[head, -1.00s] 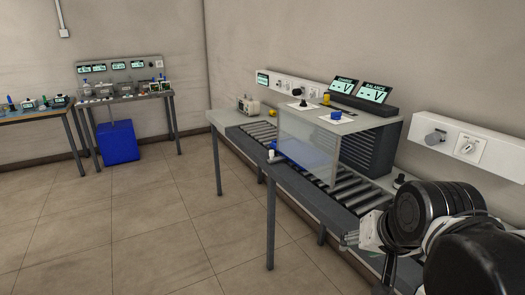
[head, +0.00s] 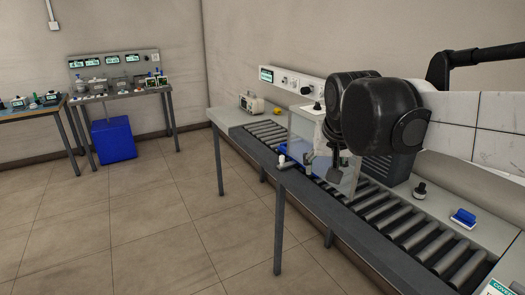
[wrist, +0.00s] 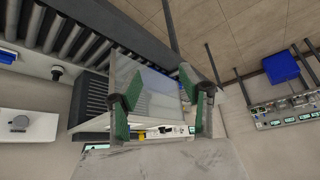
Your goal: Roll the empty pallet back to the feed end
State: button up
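The roller conveyor (head: 385,208) runs along the wall. A clear guard panel (head: 296,124) stands over its middle, and it also shows in the wrist view (wrist: 150,75). A blue, flat thing, perhaps the pallet, shows behind the panel (head: 311,151) and in the wrist view (wrist: 187,80). My arm and the panel hide much of it, so I cannot tell whether it is empty. My gripper (head: 322,170) is in front of the panel in the head view. In the wrist view my gripper (wrist: 160,115) has its green-padded fingers apart, with nothing clearly held between them.
A beige instrument (head: 253,103) sits at the conveyor's far end. A black knob (head: 420,190) and a blue block (head: 463,217) are on the ledge at right. A blue bin (head: 113,139) stands under the back bench. The floor at left is clear.

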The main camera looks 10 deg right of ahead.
jog(key=w+a+r+m+p, duration=0.1)
jog(key=w+r+p, duration=0.15)
jog(key=w, duration=1.15)
jog(key=m+g+h+p, duration=0.2)
jog(key=m+p, duration=0.1)
jog(key=p, duration=0.1)
send_over(282, 156)
jog(key=s+a, duration=0.3)
jog(key=s, duration=0.2)
notch_tip(282, 156, down, 14)
jog(key=x, duration=1.3)
jog(key=shift+w+f, duration=0.1)
jog(key=shift+f, duration=0.15)
jog(key=shift+c, duration=0.4)
grip_shut()
